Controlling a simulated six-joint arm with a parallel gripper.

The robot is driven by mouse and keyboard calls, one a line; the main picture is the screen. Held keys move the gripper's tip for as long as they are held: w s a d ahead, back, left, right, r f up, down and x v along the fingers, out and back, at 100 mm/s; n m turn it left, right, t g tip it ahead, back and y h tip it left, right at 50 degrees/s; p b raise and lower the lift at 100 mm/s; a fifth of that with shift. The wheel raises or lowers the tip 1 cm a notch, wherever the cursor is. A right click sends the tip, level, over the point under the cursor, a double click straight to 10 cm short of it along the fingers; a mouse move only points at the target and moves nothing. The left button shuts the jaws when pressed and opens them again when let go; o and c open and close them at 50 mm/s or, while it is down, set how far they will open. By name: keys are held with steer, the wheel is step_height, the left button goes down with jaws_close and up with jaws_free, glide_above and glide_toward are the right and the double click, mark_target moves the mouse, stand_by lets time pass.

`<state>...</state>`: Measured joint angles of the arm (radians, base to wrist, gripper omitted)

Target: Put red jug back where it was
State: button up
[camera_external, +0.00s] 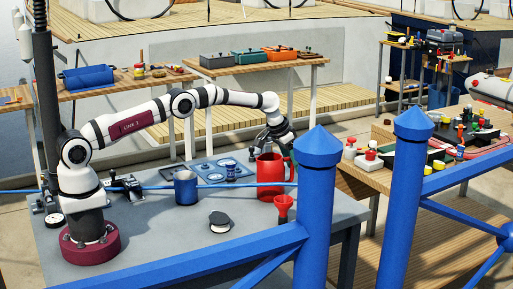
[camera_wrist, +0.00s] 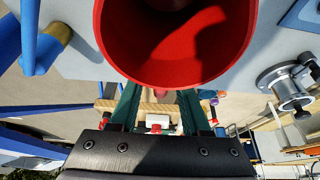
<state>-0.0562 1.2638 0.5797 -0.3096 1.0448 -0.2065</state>
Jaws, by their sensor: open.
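The red jug (camera_external: 268,178) stands upright on the grey table near its right end. In the wrist view the jug (camera_wrist: 180,70) fills the top centre, and I look into its open mouth. In the wrist view the two green fingers of my gripper (camera_wrist: 157,105) are apart, just below the jug's rim. I cannot tell whether they touch the jug.
A red funnel (camera_external: 284,207) stands close in front of the jug. A blue mug (camera_external: 186,187), a blue panel (camera_external: 215,170) and a dark round item (camera_external: 220,221) are to the left. Blue railing posts (camera_external: 315,210) stand in front.

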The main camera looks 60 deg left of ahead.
steer(key=v, duration=1.2)
steer(key=s+r+m+g, duration=0.1)
steer(key=s+r, duration=0.2)
steer(key=s, duration=0.3)
steer(key=s+r+m, duration=0.1)
steer(key=s+r, duration=0.3)
steer(key=s, duration=0.2)
steer(key=s+f+m+g+y, duration=0.1)
steer(key=s+g, duration=0.1)
steer(key=s, duration=1.6)
steer(key=s+f+m+g, duration=0.1)
steer(key=s+f+m, duration=0.1)
steer(key=s, duration=1.6)
steer(key=shift+s+a+m+g+y, duration=0.15)
steer(key=shift+s+m+g+y, duration=0.15)
steer(key=shift+g+y, duration=0.1)
